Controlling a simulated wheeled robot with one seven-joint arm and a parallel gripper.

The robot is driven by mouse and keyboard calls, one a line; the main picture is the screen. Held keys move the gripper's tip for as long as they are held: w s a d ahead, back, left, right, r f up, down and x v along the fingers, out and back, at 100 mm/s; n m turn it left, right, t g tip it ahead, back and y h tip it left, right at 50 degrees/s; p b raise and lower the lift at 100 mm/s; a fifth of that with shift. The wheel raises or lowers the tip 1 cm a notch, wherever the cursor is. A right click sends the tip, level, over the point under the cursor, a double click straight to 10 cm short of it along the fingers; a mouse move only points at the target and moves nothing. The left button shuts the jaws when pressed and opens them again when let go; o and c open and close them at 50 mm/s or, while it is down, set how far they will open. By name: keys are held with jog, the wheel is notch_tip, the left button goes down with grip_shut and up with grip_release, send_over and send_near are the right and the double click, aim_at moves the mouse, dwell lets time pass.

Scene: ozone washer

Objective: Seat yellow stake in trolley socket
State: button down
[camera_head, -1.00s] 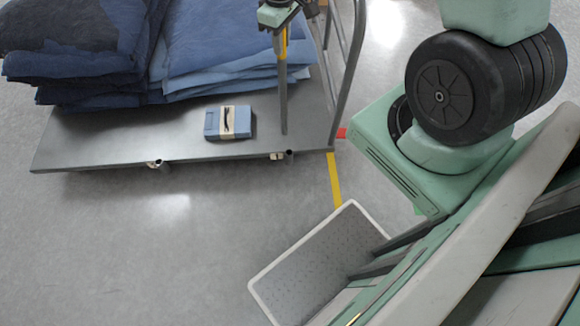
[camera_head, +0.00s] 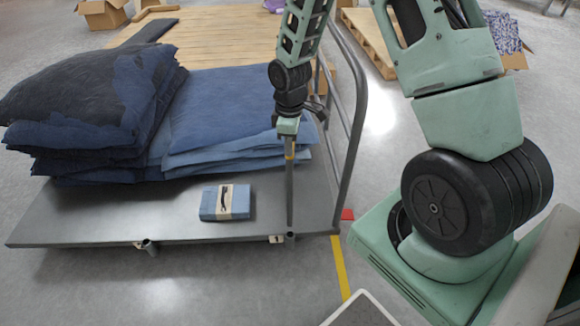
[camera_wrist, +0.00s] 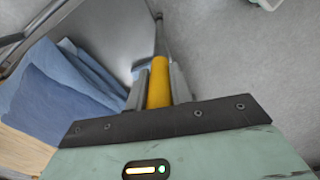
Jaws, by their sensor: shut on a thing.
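The yellow stake is a slim grey rod with a yellow band; it stands about upright over the trolley's front edge in the head view (camera_head: 290,190). My gripper (camera_head: 289,140) is shut on it near the yellow band. In the wrist view the fingers (camera_wrist: 159,92) clasp the yellow part (camera_wrist: 158,84) from both sides, and the grey rod runs away beyond them. A small tubular socket (camera_head: 291,239) sits on the trolley's front edge beside a tag marked 1. The stake's lower end appears at or just above this socket; I cannot tell whether it is inside.
The grey trolley (camera_head: 90,230) carries folded blue cloth stacks (camera_head: 225,120) and a small banded blue pack (camera_head: 225,203). Its tubular handle (camera_head: 355,120) rises just right of the stake. Another socket (camera_head: 149,246) is further left. A pale bin (camera_head: 360,312) stands at the front.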

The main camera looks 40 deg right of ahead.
jog(key=shift+f, duration=2.5)
jog(key=shift+f+b, duration=0.1)
jog(key=shift+b, duration=0.2)
